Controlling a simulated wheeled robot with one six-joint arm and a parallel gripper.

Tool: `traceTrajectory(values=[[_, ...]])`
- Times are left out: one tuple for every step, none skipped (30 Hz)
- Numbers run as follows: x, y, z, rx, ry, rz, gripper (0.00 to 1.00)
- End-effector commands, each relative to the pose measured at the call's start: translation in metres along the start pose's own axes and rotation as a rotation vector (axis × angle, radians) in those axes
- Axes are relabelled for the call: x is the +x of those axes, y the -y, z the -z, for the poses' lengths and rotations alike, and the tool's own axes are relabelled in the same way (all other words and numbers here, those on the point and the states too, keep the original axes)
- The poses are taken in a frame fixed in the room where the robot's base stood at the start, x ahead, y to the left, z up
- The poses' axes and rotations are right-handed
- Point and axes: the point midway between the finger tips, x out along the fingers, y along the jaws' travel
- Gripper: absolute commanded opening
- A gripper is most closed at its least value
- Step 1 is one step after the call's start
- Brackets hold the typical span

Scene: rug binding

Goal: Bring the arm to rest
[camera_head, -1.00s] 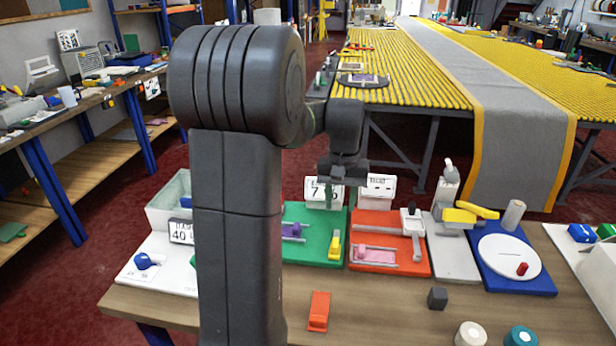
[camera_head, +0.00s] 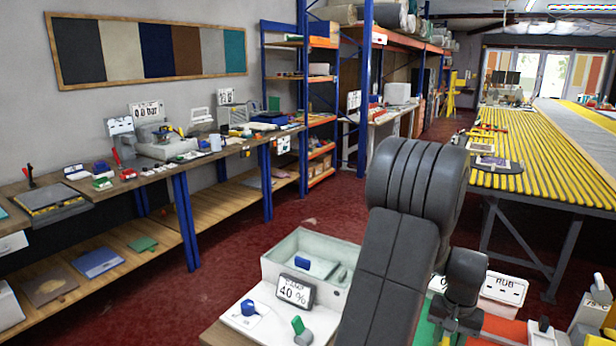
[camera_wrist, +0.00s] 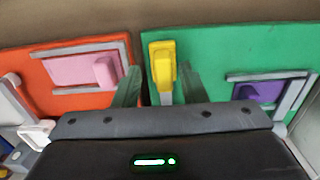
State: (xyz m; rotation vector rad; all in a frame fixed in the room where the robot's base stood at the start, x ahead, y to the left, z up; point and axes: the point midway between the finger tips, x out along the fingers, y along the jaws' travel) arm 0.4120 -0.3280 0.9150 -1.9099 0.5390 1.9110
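My arm (camera_head: 395,240) stands in the right half of the head view, bent and leaning. My gripper (camera_head: 452,335) hangs at its end over the bench, partly cut off by the lower edge. In the wrist view my gripper (camera_wrist: 160,85) is open, with its two fingers apart and nothing held. A yellow lever (camera_wrist: 162,65) on a green board (camera_wrist: 212,55) shows between and beyond the fingers. I cannot tell how far above it they are.
An orange board (camera_wrist: 50,98) with a pink block (camera_wrist: 85,70) lies beside the green board. A grey bin (camera_head: 290,265) and a "40 %" display (camera_head: 295,291) stand left of my arm. A side bench (camera_head: 130,180) runs along the wall; red floor (camera_head: 185,290) lies between.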

Motion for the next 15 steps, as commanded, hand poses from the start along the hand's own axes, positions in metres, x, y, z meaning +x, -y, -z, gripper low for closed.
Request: traceTrajectory(values=[[0.006, 0.0, 0.0, 0.0, 0.002, 0.0, 0.38], [0.008, 0.001, 0.0, -0.001, 0.001, 0.0, 0.38], [0.006, 0.005, 0.0, -0.002, -0.001, 0.0, 0.38], [0.006, 0.007, 0.0, -0.002, -0.001, 0.0, 0.38], [0.006, 0.009, 0.0, -0.002, 0.0, 0.0, 0.38], [0.006, 0.01, 0.0, -0.002, 0.0, 0.0, 0.38], [0.006, 0.011, 0.0, -0.002, 0.0, 0.0, 0.38], [0.006, 0.011, 0.0, -0.001, 0.0, 0.0, 0.38], [0.006, 0.012, 0.0, -0.001, 0.0, 0.0, 0.38], [0.006, 0.012, 0.0, -0.001, 0.0, 0.0, 0.38], [0.006, 0.012, 0.0, -0.001, 0.0, 0.0, 0.38], [0.006, 0.012, 0.0, -0.001, 0.0, 0.0, 0.38], [0.006, 0.012, 0.0, 0.0, 0.0, 0.0, 0.38], [0.006, 0.011, 0.0, 0.0, 0.0, 0.0, 0.38], [0.006, 0.011, 0.0, 0.0, 0.0, 0.0, 0.38]])
